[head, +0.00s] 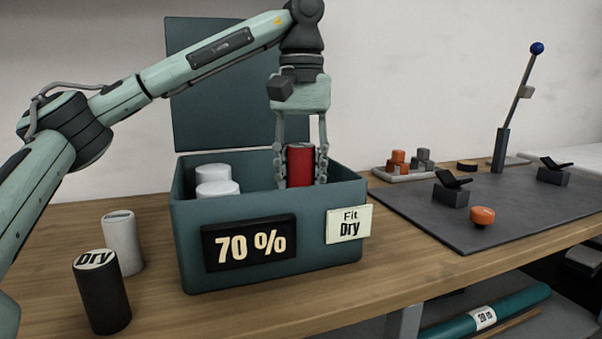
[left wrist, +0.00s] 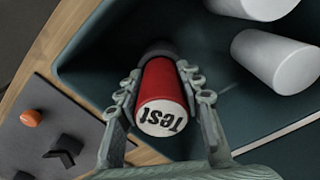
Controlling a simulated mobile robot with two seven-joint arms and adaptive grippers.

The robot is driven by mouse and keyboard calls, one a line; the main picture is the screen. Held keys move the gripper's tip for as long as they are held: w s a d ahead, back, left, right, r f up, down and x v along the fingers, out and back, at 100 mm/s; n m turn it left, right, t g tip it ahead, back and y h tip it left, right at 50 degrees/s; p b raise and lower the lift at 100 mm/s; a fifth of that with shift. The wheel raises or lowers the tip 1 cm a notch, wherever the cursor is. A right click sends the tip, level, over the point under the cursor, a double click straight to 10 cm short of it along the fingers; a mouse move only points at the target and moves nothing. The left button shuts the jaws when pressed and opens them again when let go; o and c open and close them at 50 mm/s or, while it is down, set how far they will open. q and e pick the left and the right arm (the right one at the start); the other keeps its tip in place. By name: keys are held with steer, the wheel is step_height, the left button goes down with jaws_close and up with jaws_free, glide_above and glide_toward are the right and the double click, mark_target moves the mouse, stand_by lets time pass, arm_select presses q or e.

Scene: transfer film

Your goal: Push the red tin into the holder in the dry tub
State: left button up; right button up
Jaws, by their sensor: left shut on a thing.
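The red tin (head: 300,165) is upright inside the dark teal tub (head: 190,240), at its right side. In the left wrist view the red tin (left wrist: 162,90) shows a white lid marked "Test", and a dark round holder (left wrist: 158,50) shows at its far end. How deep the tin sits in the holder cannot be told. My left gripper (head: 302,180) points down into the tub and is shut on the red tin, a finger on each side; its fingers (left wrist: 165,95) also show in the left wrist view. The tub carries a "70 %" display (head: 249,243) and a "Fit Dry" label (head: 349,224). My right gripper is not in view.
White tins (head: 216,186) stand in the tub's left part, and its lid (head: 222,95) is raised behind. A black "Dry" tin (head: 101,290) and a white tin (head: 122,242) stand left of the tub. A grey mat (head: 500,205) with an orange knob (head: 482,216) lies right.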

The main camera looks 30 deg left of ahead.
arm_select(q)
steer(key=shift+f+b, duration=0.3)
steer(key=shift+f, duration=0.3)
steer(key=o, duration=1.3)
steer(key=shift+r, duration=0.1)
step_height(320, 180, up, 12)
steer(key=shift+f, duration=0.1)
steer(key=shift+s, duration=0.1)
